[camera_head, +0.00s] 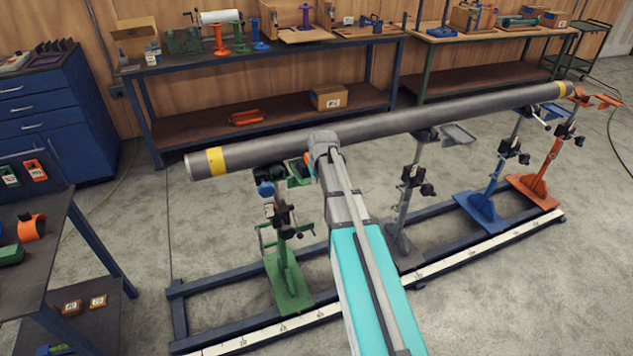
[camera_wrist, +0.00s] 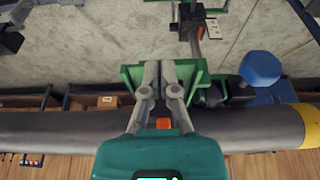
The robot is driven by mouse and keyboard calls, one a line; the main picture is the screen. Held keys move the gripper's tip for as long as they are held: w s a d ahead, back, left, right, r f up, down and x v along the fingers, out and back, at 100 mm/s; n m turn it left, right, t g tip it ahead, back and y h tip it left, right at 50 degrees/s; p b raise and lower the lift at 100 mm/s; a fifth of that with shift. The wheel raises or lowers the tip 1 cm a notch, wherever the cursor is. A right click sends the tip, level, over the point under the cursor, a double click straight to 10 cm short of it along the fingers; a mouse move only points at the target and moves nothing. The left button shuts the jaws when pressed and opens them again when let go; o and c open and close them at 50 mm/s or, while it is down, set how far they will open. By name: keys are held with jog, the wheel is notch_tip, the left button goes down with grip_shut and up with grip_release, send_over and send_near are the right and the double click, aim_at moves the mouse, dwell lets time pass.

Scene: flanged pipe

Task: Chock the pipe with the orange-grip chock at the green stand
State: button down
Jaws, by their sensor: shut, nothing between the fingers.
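The long grey pipe (camera_head: 390,126) with yellow bands lies across several stands; it also crosses the wrist view (camera_wrist: 60,133). The green stand (camera_head: 287,280) stands under its left part, and its green top plate (camera_wrist: 133,76) shows in the wrist view. My gripper (camera_wrist: 168,66) is shut, its fingertips over that plate beside the pipe. A small orange block (camera_wrist: 163,123) shows between the finger bases. I cannot tell whether it is the chock's grip, and the rest of it is hidden by my gripper.
A grey stand (camera_head: 409,190), a blue stand (camera_head: 483,205) and an orange stand (camera_head: 537,185) stand farther right along the dark floor rail. A blue knob (camera_wrist: 262,70) is close to the green plate. Benches line the back wall, and a bench with orange and green items (camera_head: 32,227) stands left.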

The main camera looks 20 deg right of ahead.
aim_at(306, 161)
jog(key=shift+w+f, duration=0.1)
jog(key=shift+w, duration=1.95)
jog(key=shift+w, duration=2)
jog(key=shift+s, duration=0.1)
